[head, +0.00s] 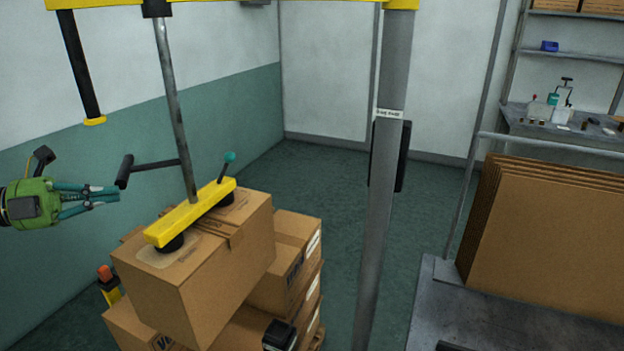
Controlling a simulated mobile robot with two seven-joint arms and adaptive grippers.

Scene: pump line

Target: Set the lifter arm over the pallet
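The lifter arm has a yellow overhead beam (300,3) and a grey hanging tube (171,100). The tube ends in a yellow suction bar (190,212) with black cups touching the top of a large carton (205,270). A black side handle (125,171) and a teal-knobbed lever (227,165) show on it.
A grey post (383,190) with a black box stands right of the stack. Flat cardboard sheets (545,240) lean on a grey rack at right. A workbench (555,128) is at the back right. The floor (325,185) behind the stack is clear.

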